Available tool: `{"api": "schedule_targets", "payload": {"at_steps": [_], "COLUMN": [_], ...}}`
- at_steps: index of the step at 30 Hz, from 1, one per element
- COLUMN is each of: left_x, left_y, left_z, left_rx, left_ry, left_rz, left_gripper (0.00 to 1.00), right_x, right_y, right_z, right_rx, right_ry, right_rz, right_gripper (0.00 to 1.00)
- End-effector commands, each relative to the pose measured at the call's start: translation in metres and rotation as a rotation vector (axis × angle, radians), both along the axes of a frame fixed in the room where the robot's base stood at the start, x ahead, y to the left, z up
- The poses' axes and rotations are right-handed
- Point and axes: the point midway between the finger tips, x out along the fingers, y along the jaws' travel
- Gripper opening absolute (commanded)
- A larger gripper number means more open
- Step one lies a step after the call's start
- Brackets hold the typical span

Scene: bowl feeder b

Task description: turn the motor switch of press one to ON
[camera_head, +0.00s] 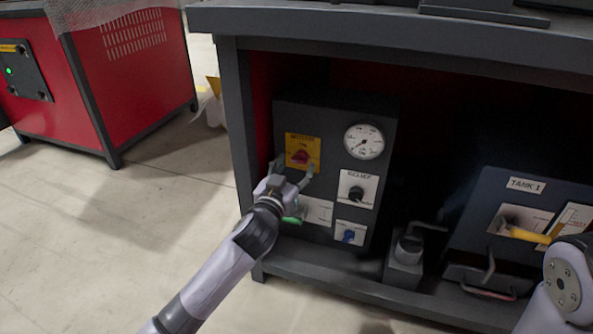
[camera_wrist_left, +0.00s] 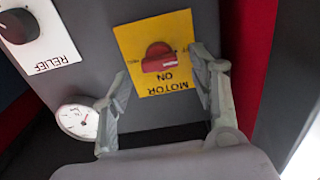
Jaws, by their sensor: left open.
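The motor switch is a red knob (camera_head: 300,158) on a yellow plate (camera_head: 303,142) at the upper left of a dark control panel. In the left wrist view, which is upside down, the red knob (camera_wrist_left: 158,58) lies across the yellow plate (camera_wrist_left: 182,22), its handle roughly level. The words MOTOR and ON are above it on the panel. My left gripper (camera_head: 296,169) is open in front of the plate. In the left wrist view its fingers (camera_wrist_left: 161,72) stand on either side of the knob, apart from it. My right gripper is out of view.
The cabinet's dark post (camera_head: 238,130) is close left of my gripper. A tank (camera_head: 515,205) with a yellow lever stands right.

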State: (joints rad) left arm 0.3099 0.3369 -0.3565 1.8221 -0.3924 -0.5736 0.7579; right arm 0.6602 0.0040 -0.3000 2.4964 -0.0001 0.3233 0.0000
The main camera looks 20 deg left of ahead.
Motion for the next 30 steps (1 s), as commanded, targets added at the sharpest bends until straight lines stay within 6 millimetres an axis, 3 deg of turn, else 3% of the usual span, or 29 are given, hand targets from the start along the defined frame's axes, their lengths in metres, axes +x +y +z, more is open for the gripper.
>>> {"api": "schedule_targets", "payload": {"at_steps": [6, 16, 30], "left_x": [0.016, 0.018, 0.018], "left_y": [0.0, -0.001, -0.001], "left_z": [-0.001, 0.0, 0.0], "left_rx": [0.001, 0.001, 0.001], "left_ry": [-0.001, 0.0, 0.0], "left_rz": [0.0, 0.0, 0.0], "left_gripper": [0.55, 0.55, 0.23], "right_x": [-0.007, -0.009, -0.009], "right_y": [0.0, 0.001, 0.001], "right_z": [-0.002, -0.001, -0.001], "right_rx": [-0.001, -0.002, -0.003], "right_ry": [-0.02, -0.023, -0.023], "right_rz": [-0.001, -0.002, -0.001], "right_gripper": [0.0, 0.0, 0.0]}}
